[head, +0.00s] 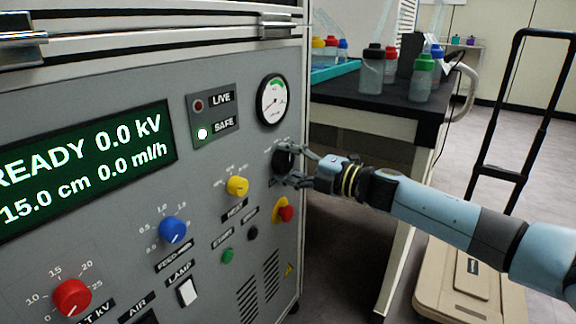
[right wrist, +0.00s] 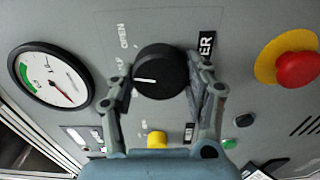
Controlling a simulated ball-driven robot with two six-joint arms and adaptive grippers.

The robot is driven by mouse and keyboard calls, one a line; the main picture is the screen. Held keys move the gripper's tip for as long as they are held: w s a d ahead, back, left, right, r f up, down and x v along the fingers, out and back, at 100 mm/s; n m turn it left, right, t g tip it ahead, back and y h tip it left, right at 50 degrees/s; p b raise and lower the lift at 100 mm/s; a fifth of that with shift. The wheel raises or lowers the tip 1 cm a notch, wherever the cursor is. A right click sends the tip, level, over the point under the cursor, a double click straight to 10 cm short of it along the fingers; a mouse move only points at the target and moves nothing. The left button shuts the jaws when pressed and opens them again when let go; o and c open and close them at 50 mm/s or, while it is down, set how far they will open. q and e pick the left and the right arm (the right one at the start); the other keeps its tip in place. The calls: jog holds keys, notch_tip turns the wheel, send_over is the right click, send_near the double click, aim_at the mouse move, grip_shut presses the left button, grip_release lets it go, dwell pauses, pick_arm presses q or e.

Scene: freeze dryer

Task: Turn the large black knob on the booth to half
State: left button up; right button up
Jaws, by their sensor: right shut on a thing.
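The large black knob (head: 283,160) is on the grey booth panel (head: 215,250), below the round gauge. In the right wrist view the knob (right wrist: 162,66) fills the upper middle, and its white pointer line points left in that picture. An "OPEN" label is printed near it; other markings are partly covered by my finger. My right gripper (head: 296,166) comes in from the right and is shut on the knob, with one finger on each side. In the wrist view the gripper (right wrist: 160,76) has its fingers along the knob's left and right sides. My left gripper is not in view.
The gauge (right wrist: 50,76) and the red emergency button (right wrist: 296,70) flank the knob. Yellow (head: 237,186), blue (head: 173,230) and red (head: 71,297) knobs sit lower left. A black bench (head: 385,103) with bottles stands behind my right arm, and a cart (head: 468,285) below it.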

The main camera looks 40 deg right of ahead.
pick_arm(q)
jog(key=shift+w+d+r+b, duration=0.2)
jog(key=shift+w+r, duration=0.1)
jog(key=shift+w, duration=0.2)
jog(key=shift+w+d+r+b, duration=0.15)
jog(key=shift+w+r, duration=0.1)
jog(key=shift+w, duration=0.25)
pick_arm(e)
jog(key=shift+f+n, duration=0.1)
jog(key=shift+n, duration=1)
jog(key=o, duration=1.2)
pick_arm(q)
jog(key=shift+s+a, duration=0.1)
pick_arm(e)
jog(key=shift+s+d, duration=0.1)
jog(key=shift+s, duration=0.05)
jog(key=v, duration=1.1)
jog(key=shift+s+d, duration=0.1)
jog(key=shift+s, duration=0.3)
